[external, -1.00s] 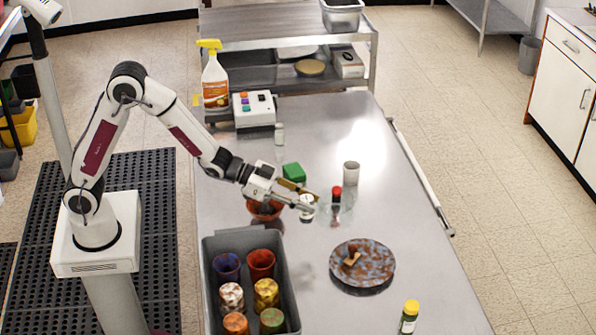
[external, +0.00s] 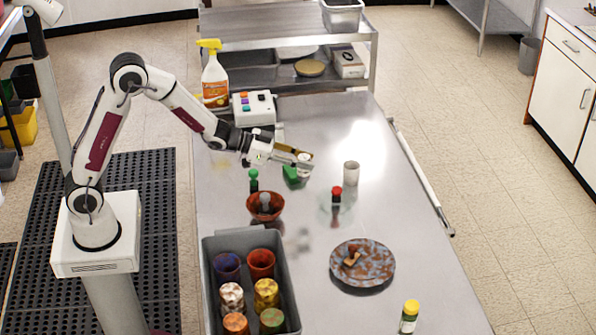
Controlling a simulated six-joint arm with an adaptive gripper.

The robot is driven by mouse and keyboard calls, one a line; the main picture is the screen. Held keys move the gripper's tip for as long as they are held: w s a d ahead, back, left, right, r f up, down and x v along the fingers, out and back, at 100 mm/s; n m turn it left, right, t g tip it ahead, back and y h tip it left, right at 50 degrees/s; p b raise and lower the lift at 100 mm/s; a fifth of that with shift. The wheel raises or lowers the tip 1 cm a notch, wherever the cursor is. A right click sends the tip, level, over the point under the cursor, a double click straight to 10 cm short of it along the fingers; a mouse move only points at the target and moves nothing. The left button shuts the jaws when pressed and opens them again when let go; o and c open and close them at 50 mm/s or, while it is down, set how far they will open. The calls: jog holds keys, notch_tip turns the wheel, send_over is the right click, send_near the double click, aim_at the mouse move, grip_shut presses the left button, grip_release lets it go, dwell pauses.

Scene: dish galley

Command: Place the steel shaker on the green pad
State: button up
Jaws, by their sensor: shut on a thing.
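The steel shaker (external: 304,159) is a small silvery piece at the end of my gripper (external: 302,163). My gripper is shut on it, and its fingers cover part of it. The green pad (external: 290,181) lies on the steel table just below the fingers in the picture, partly hidden by them and the shaker. The shaker appears over or just above the pad; I cannot tell whether they touch.
A green-capped bottle (external: 253,181) and a red bowl (external: 265,217) stand near the pad. A red-capped bottle (external: 336,196) and a pale cup (external: 350,173) stand to the right. A grey bin (external: 211,270) of cups and a mottled plate (external: 378,272) are nearer the camera.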

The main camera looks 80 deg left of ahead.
jog(key=a+r+n+y, duration=0.1)
jog(key=a+r+y, duration=0.1)
jog(key=a, duration=1.3)
jog(key=shift+s+r+n, duration=0.15)
jog(key=shift+s+n, duration=0.05)
jog(key=shift+n, duration=0.1)
send_over(294, 170)
notch_tip(294, 170, down, 6)
jog(key=shift+a+f, duration=0.1)
jog(key=shift+f, duration=0.15)
jog(key=shift+f, duration=1.8)
jog(key=shift+f, duration=0.1)
